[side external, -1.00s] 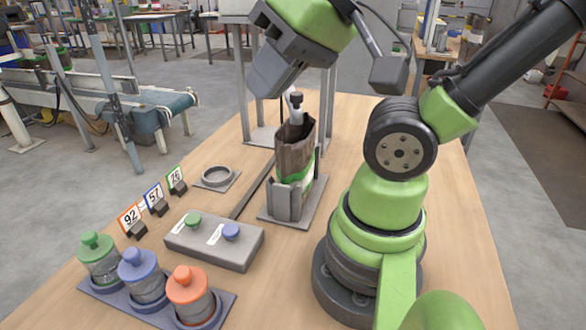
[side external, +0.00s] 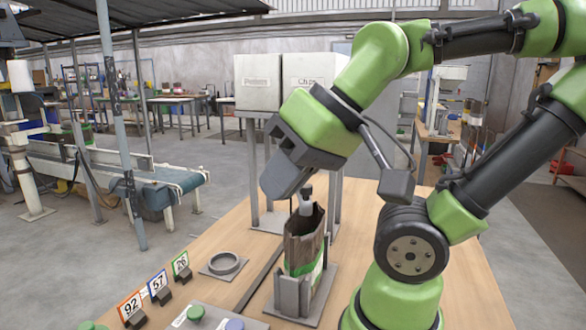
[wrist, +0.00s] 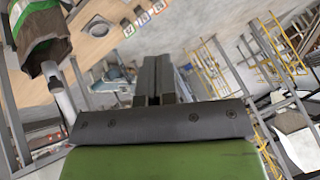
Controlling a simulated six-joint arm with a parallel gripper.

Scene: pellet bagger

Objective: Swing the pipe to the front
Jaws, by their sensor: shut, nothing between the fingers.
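The pipe (side external: 305,207) is a short light-grey tube with a dark knob on top, standing at the mouth of the bag in the side view. A grey tube (wrist: 60,95), likely the same pipe, shows at the left of the wrist view. The bag (side external: 303,248) is brown with a green band, upright and open. My gripper (side external: 275,190) is beside the pipe, to its left in the picture. Its fingers (wrist: 153,75) are shut with nothing between them. I cannot tell whether the gripper touches the pipe. The pipe's upper connection is hidden behind my gripper.
Two white hoppers (side external: 258,83), one labelled Chips (side external: 306,82), stand on grey legs behind the bag. A grey holder (side external: 290,297) surrounds the bag's base. A ring on a plate (side external: 224,264), number cards (side external: 158,284) and a button box (side external: 200,318) lie front left.

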